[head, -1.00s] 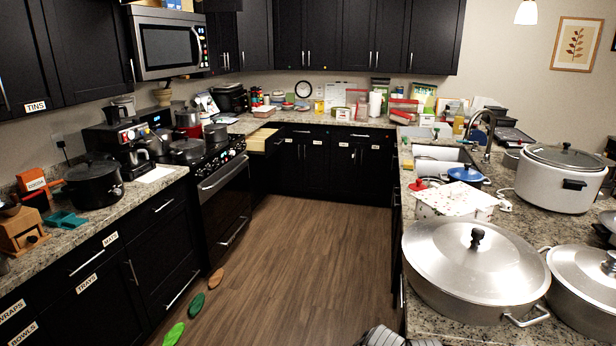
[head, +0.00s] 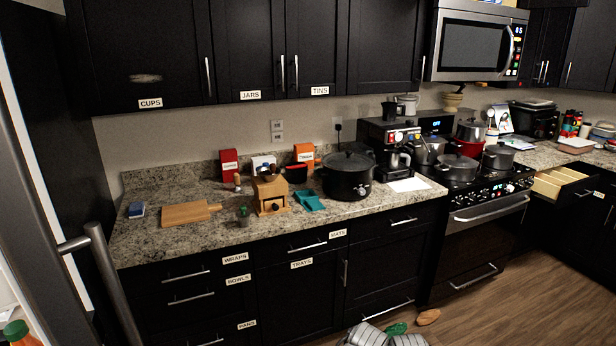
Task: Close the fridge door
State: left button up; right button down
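The fridge door (head: 32,180) runs down the left edge of the head view, grey with a pale edge strip. It stands open, and part of the inside with a green-capped orange bottle (head: 16,332) shows at the bottom left corner. The door's bar handle (head: 112,285) sticks out to the right, and its lower end is cut off by the frame. My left gripper is not in view. A ribbed grey part (head: 375,336) at the bottom edge looks like my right gripper, far from the handle. Its fingers are too cropped to tell open from shut.
A granite counter (head: 150,240) with a cutting board (head: 190,212), a black pot (head: 348,178) and small boxes lies beyond the door. Black drawers are below. The stove (head: 490,200) and an open drawer (head: 565,185) are at right. Wood floor (head: 480,315) is free at bottom right.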

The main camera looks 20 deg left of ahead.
aim_at(36, 276)
jog(key=i+l+u, duration=0.1)
jog(key=u, duration=0.4)
jog(key=i+l+u, duration=0.15)
jog(key=u, duration=0.35)
jog(key=i+l+u, duration=0.1)
jog(key=u, duration=0.4)
jog(key=l+u, duration=0.3)
jog(key=u, duration=0.2)
